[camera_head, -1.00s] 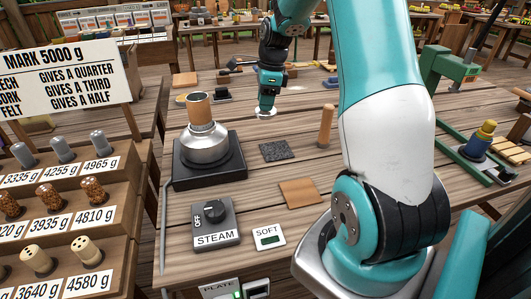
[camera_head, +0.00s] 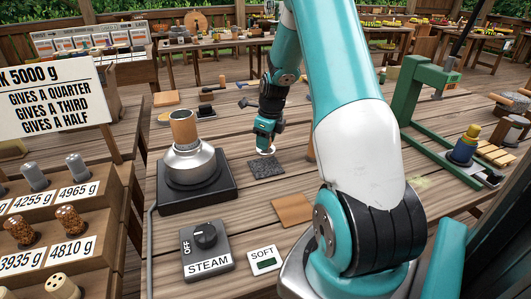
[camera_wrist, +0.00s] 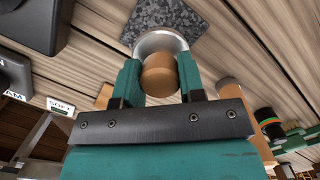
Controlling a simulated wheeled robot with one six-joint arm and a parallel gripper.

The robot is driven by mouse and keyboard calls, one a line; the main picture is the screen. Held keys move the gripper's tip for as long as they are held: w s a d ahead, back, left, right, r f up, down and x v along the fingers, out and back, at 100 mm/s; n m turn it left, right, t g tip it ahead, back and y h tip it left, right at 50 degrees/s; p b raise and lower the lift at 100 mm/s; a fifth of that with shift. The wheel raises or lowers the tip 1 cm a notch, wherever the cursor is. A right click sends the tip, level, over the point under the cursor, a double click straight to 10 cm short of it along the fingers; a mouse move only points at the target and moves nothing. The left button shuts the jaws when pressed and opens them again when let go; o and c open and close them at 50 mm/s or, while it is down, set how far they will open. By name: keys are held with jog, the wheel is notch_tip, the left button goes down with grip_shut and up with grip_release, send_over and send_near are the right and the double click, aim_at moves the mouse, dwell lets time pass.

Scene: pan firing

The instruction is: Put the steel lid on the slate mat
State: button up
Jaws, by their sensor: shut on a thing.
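The steel lid (camera_wrist: 160,42) is a shiny round rim with a light wooden knob (camera_wrist: 159,75). My gripper (camera_wrist: 160,78) is shut on this knob, a finger on each side. In the head view, my gripper (camera_head: 266,138) points down with the lid (camera_head: 266,151) below it. The slate mat (camera_head: 266,168) is a dark speckled square on the table. The lid overlaps its far edge in the picture and seems just above it. In the wrist view, the slate mat (camera_wrist: 168,16) shows past the lid, which hides part of it.
A steel vessel (camera_head: 189,162) with a wooden cylinder stands on a black base left of the mat. A tan wooden square (camera_head: 292,208), the STEAM knob box (camera_head: 206,250) and the SOFT display (camera_head: 265,260) lie nearer. A green stand (camera_head: 410,95) is at right.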

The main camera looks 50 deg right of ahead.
aim_at(266, 153)
jog(key=shift+f, duration=2.5)
jog(key=shift+f, duration=0.15)
jog(key=o, duration=0.9)
